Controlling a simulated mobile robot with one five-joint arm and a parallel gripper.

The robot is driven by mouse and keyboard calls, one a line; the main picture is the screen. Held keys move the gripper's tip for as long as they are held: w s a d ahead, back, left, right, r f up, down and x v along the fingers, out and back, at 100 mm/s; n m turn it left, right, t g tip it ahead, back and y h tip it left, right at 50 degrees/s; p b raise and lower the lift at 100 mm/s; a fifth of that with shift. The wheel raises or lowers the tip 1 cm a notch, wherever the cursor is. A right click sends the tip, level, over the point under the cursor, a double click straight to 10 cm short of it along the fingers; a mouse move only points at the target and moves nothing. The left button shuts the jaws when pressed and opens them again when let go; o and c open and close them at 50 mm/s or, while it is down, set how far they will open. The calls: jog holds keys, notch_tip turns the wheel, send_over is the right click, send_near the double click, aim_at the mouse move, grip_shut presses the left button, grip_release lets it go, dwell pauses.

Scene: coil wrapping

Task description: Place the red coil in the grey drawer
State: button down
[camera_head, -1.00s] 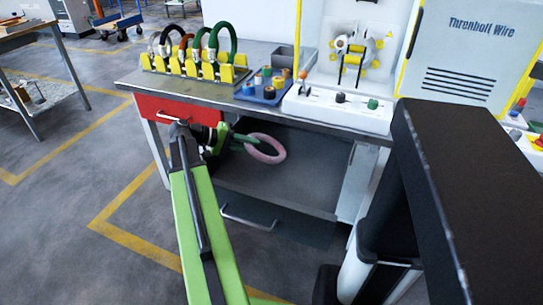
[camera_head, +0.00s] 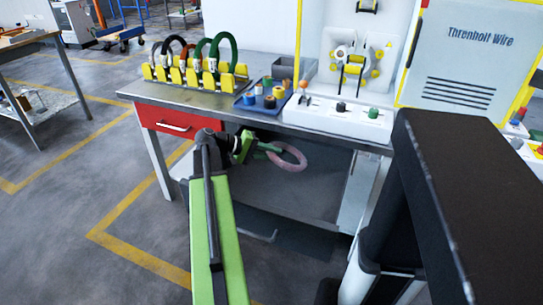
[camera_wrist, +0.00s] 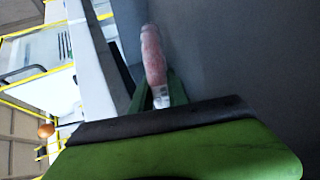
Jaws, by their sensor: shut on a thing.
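The red coil, a pale pinkish-red ring (camera_head: 291,163), hangs in the fingers of my gripper (camera_head: 266,148) under the bench top. In the wrist view the coil (camera_wrist: 153,58) shows edge-on, with a pale part between the green fingers of my gripper (camera_wrist: 160,92), which are shut on it. The grey drawer (camera_head: 292,238) is low under the bench, with a bar handle at its front, partly behind my arm. The coil is above it and apart from it. I cannot tell how far the drawer is open.
A red drawer (camera_head: 165,119) is shut under the bench's left end. The bench top (camera_head: 205,98) carries a yellow rack (camera_head: 190,78) of coils, a blue tray (camera_head: 262,98) of spools and a white control panel (camera_head: 335,118). A bench leg (camera_head: 362,185) stands right of the coil.

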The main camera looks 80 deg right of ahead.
jog(key=shift+f+b, duration=0.45)
jog(key=shift+f, duration=0.15)
jog(key=c, duration=1.3)
grip_release()
jog(key=shift+r, duration=0.1)
jog(key=shift+r, duration=0.15)
jog(key=shift+w+a+r+p, duration=0.1)
jog(key=shift+w+r+p, duration=0.2)
jog(key=shift+r+p, duration=0.25)
jog(key=shift+w+a+r+p, duration=0.1)
jog(key=shift+w+r+p, duration=0.25)
jog(key=shift+p, duration=0.3)
jog(key=p+v, duration=0.3)
jog(key=v, duration=0.7)
jog(key=shift+w+a+p, duration=0.15)
jog(key=shift+w+p, duration=0.05)
jog(key=shift+p, duration=0.2)
